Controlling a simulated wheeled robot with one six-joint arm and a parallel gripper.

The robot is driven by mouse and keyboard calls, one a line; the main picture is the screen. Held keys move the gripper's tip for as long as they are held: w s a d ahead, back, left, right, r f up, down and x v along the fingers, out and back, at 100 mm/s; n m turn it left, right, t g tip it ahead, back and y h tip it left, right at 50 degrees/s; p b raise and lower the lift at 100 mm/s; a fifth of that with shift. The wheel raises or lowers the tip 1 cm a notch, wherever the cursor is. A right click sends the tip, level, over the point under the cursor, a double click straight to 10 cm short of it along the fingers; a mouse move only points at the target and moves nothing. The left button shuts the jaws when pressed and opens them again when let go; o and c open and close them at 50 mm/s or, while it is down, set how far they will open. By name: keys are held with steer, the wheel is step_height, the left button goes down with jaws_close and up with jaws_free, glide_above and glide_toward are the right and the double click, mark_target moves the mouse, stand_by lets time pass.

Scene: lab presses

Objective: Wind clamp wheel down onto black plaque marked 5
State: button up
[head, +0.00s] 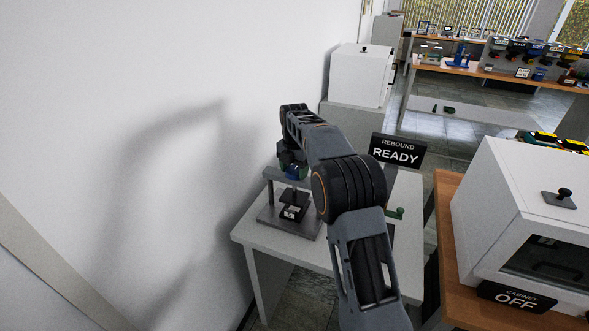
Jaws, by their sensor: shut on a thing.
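The clamp press (275,222) stands on the white table by the wall, with a grey base and a grey crossbar. The clamp wheel (296,173) is a small blue part at the crossbar, mostly hidden by my gripper. My gripper (291,160) points down over the press from above and is shut on the wheel; its fingertips are hard to make out. A black plaque (292,212) with a pale mark lies on the base below the screw; the mark is too small to read. I cannot tell whether the clamp's foot touches it.
A sign reading "REBOUND READY" (397,151) stands behind my arm on the white table (262,246). A green handle (396,213) shows right of my arm. A white cabinet marked "OFF" (513,190) stands at the right. The wall is close on the left.

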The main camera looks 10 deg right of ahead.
steer(key=shift+c, duration=1.3)
